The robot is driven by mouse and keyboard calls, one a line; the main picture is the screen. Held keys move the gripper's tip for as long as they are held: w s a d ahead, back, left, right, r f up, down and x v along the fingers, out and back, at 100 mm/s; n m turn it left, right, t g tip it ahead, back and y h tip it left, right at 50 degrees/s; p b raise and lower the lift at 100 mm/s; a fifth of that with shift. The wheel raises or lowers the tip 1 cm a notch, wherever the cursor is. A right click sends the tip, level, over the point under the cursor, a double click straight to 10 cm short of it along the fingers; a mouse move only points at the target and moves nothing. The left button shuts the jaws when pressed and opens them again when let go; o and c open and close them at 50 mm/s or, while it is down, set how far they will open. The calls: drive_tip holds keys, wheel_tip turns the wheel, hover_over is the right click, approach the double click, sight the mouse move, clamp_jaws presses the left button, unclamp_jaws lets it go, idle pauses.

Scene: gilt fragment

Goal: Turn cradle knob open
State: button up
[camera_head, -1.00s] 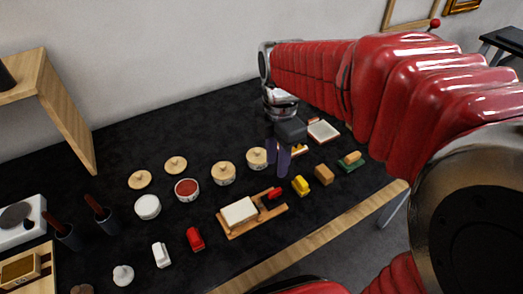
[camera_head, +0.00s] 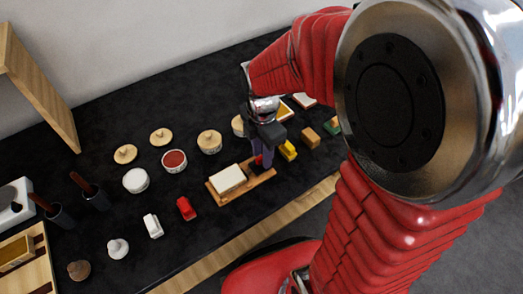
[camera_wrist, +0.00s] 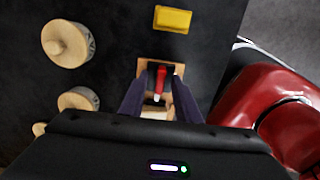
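The cradle (camera_head: 218,196) is a wooden board on the black table, with a white block (camera_head: 229,179) on it. Its red knob (camera_head: 259,161) is at the board's right end, partly hidden by my gripper. In the wrist view the red knob (camera_wrist: 161,76) stands on the wooden base between my two dark fingers. My gripper (camera_head: 262,152) points down over that end of the cradle. In the wrist view my gripper (camera_wrist: 158,92) is open, with a finger on each side of the knob and gaps showing. Whether the fingers touch it is unclear.
A yellow block (camera_head: 288,149) and a brown block (camera_head: 310,138) lie just right of the cradle. A red block (camera_head: 186,208) and a white one (camera_head: 153,226) lie to its left. Lidded round pots (camera_head: 209,141) stand behind. The wooden table edge (camera_head: 215,262) runs in front.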

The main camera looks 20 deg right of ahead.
drive_tip(key=shift+c, duration=0.2)
clamp_jaws()
drive_tip(key=shift+m, duration=0.4)
drive_tip(key=m, duration=1.7)
idle(0.4)
idle(0.3)
